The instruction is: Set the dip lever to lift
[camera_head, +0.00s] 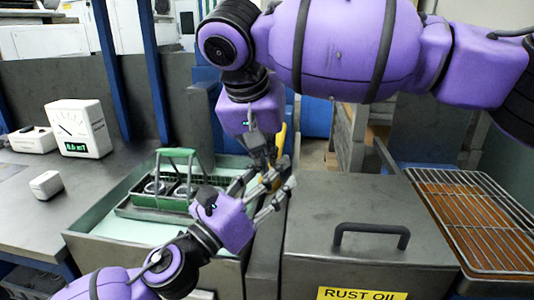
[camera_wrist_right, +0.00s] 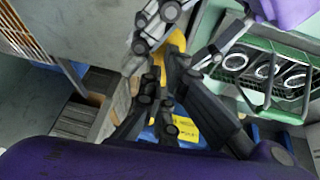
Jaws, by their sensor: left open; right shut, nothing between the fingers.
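The dip lever shows as a yellow bar (camera_head: 281,142), partly hidden by both grippers. Its yellow end also shows in the right wrist view (camera_wrist_right: 175,42). My right gripper (camera_head: 267,163) comes down from above with its fingers shut and empty, close beside the lever; I cannot tell whether they touch it. Its dark fingers fill the middle of the right wrist view (camera_wrist_right: 163,82). My left gripper (camera_head: 272,190) comes from the lower left, open, its fingers spread just below the right one near the lever. The lever's base is hidden.
A green basket (camera_head: 178,153) with metal rings sits in the pale tank (camera_head: 97,222) at left. A lidded metal box (camera_head: 365,205) labelled RUST OIL stands right, beside a wire rack (camera_head: 477,215). A gauge (camera_head: 78,128) and small white box (camera_head: 45,184) stand on the left bench.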

